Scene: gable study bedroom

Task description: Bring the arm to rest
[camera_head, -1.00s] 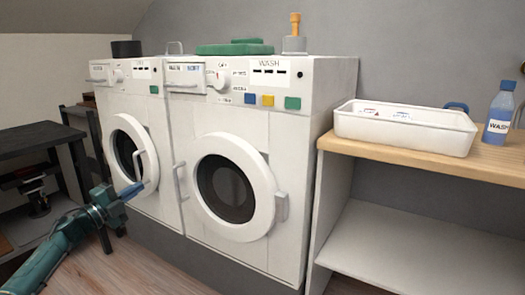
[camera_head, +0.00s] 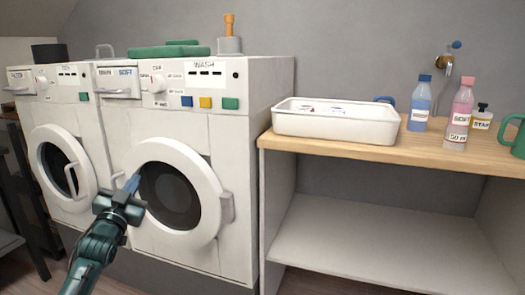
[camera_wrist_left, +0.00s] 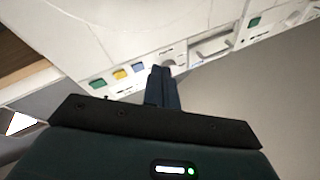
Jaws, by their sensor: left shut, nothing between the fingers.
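My left gripper (camera_head: 130,186) is shut and empty. In the head view it appears in front of the gap between the two white machines, with its blue fingertips overlapping the left rim of the right machine's round door. In the left wrist view the closed fingers (camera_wrist_left: 161,86) point toward the white machine front with its coloured buttons. The right washing machine (camera_head: 240,130) has its round door (camera_head: 172,195) shut. The left machine (camera_head: 62,118) stands beside it. I cannot tell whether the fingers touch anything. My right gripper does not show.
A wooden counter (camera_head: 345,149) stands at the right with a white tray (camera_head: 335,127), a blue bottle (camera_head: 420,105), a pink bottle (camera_head: 459,115) and a green mug (camera_head: 519,140). A dark table (camera_head: 18,190) is at far left.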

